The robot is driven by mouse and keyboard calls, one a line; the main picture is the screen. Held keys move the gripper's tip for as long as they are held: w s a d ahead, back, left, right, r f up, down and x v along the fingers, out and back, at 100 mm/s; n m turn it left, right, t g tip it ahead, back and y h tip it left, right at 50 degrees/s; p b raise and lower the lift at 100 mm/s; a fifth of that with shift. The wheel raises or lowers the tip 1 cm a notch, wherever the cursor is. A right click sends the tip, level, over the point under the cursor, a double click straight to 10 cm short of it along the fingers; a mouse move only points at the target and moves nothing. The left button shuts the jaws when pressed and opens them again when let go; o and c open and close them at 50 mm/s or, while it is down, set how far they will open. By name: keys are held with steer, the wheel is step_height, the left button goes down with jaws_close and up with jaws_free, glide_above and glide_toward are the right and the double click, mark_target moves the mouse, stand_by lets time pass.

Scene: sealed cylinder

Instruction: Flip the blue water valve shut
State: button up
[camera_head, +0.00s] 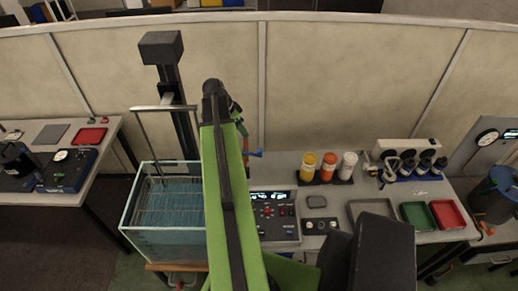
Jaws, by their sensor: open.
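A small blue lever-like part (255,154), which looks like the blue water valve, shows just right of my raised green arm, in front of the beige partition. A little red shows beside it, and small green and orange-red parts show above it along the arm's edge. My arm covers whatever lies to its left, so the valve's body and exact lever angle cannot be made out. My gripper cannot be picked out; it seems hidden behind the arm. No contact with the valve is visible.
A glass tank (165,243) of blue water stands left of my arm. On the bench right of it are a control panel (273,218), several bottles (328,167), a green tray (418,215) and a red tray (447,214). The partition (320,80) closes off the back.

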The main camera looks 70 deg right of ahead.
steer(key=s+d, duration=0.1)
steer(key=s, duration=0.1)
steer(key=b, duration=1.6)
glide_toward(260, 150)
steer(key=shift+m, duration=0.3)
steer(key=x, duration=0.8)
steer(key=shift+f, duration=0.35)
steer(key=shift+r, duration=0.1)
jaws_close()
